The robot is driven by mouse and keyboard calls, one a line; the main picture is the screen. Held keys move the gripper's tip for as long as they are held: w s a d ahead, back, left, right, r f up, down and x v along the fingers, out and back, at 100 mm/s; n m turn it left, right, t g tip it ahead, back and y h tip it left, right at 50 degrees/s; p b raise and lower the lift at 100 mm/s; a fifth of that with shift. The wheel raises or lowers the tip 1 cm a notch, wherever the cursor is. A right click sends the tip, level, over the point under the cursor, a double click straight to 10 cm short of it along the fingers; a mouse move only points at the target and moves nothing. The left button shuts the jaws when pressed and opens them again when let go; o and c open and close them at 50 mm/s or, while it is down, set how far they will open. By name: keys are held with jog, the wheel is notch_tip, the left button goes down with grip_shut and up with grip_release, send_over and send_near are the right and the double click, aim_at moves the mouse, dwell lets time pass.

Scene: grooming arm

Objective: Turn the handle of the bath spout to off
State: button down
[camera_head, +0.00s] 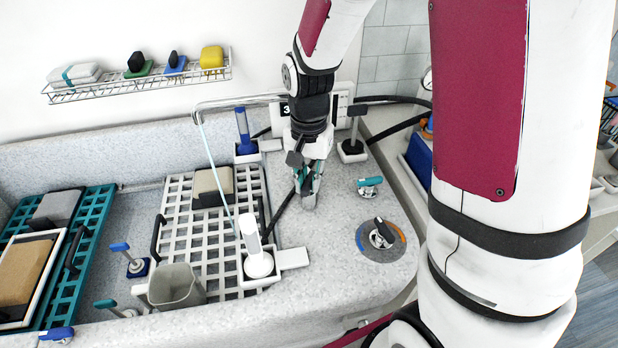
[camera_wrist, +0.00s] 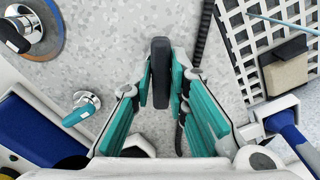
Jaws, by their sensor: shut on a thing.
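The bath spout (camera_head: 235,102) is a thin metal pipe reaching left from the back wall. A thin pale-blue line runs down from its end toward the slatted rack. My gripper (camera_head: 308,190), with teal fingers, points down over the speckled counter. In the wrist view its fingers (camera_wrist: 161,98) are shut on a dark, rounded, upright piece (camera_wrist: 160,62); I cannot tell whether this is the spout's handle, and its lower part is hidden. To the right stand a small teal-levered valve (camera_head: 370,182) and a black lever (camera_head: 384,232) on a blue-and-orange ringed disc, both apart from my gripper.
A black-handled tool (camera_head: 353,148) stands behind right of my gripper. Counter around the two levers is clear.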

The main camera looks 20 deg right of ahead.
jog(key=shift+w+a+m+p, duration=0.1)
jog(key=shift+m+p, duration=0.25)
jog(key=shift+m, duration=0.95)
jog(key=shift+m+p, duration=0.6)
jog(key=shift+m, duration=0.8)
jog(key=shift+r+m+p, duration=0.1)
jog(key=shift+m+p, duration=0.45)
jog(key=shift+m, duration=0.85)
